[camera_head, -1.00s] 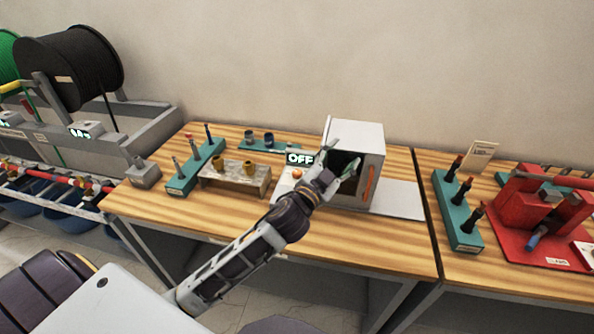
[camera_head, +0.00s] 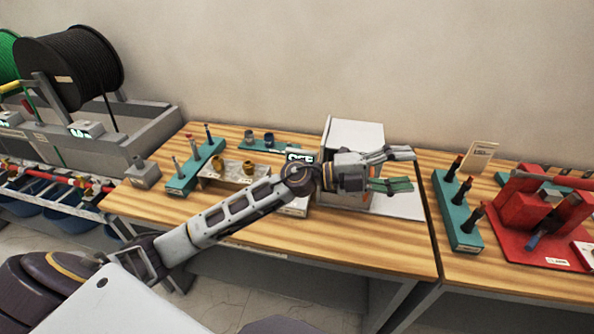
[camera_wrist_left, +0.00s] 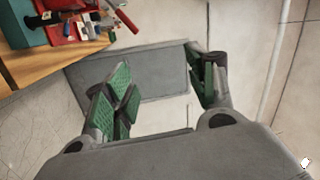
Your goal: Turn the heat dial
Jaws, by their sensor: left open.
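The white box-shaped heater (camera_head: 357,132) stands on the wooden table, partly covered by my left arm. Its display (camera_head: 297,156) is half hidden behind the arm; the top of lettering shows. The heat dial is hidden behind my forearm and wrist. My left gripper (camera_head: 411,170) is open and empty, in front of the heater's right side and pointing right. Its green-padded fingers also show apart in the left wrist view (camera_wrist_left: 165,85), with a flat grey panel (camera_wrist_left: 155,72) behind them. My right gripper is not in view.
A teal rack (camera_head: 195,167) and a block with brass bushings (camera_head: 215,177) stand left of the heater. On the right table are another teal rack (camera_head: 457,212) and a red fixture (camera_head: 535,215). The front of the middle table is clear.

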